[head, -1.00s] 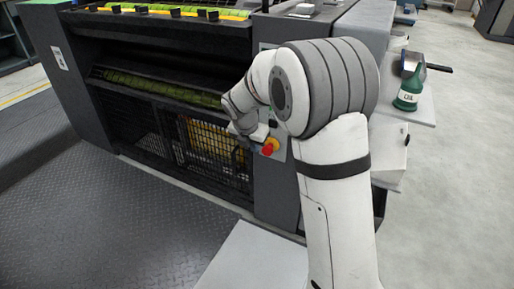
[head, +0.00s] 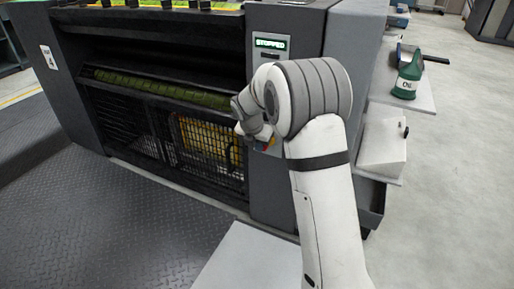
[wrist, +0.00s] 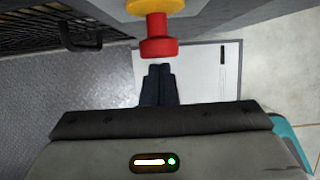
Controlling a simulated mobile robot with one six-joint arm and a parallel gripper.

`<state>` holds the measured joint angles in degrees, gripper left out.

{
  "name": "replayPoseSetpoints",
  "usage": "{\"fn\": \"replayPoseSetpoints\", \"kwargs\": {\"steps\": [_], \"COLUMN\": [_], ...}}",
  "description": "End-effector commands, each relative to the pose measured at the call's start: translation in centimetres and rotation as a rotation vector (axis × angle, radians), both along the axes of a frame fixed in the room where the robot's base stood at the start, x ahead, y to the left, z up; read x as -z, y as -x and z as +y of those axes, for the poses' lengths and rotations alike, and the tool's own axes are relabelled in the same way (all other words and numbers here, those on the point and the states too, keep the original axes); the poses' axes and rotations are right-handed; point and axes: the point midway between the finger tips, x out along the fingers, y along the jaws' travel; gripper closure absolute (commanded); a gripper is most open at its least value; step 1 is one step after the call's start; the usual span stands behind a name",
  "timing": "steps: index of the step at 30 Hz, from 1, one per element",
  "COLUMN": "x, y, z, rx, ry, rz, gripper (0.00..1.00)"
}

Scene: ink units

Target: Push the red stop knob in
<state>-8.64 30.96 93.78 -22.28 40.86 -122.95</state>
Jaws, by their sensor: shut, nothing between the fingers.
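The red stop knob (wrist: 158,46) stands out from its yellow base (wrist: 155,7) at the top middle of the wrist view. My gripper (wrist: 160,68) is shut and empty, its dark fingertips just below the knob in that picture. A small gap seems to show between them; contact is not clear. In the head view my wrist hides most of the knob, and only a bit of red shows beside it. A lit display (head: 270,44) on the grey machine panel reads "STOPPED".
The grey press (head: 225,20) has a mesh guard (head: 205,145) left of the panel. A white side box (head: 383,145) and a green oil bottle (head: 408,76) on a shelf stand to the right. The dark patterned floor (head: 110,215) in front is clear.

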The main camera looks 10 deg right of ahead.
Motion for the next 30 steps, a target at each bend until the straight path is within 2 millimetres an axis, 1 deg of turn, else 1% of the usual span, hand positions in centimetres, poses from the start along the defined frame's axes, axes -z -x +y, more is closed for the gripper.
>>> {"fn": "replayPoseSetpoints", "kwargs": {"steps": [7,12,18,27,30], "x": [-0.3,-0.5,-0.1,-0.1,-0.2], "y": [-0.2,-1.0,-1.7,-1.7,-1.4], "z": [-0.2,-0.7,-1.1,-1.1,-0.9], "rx": [0.0,0.0,0.0,-0.001,-0.001], "ry": [0.0,0.0,0.0,0.0,0.0], "rz": [0.001,0.001,0.0,-0.004,-0.004], "gripper": [1.0,1.0,1.0,1.0,1.0]}}
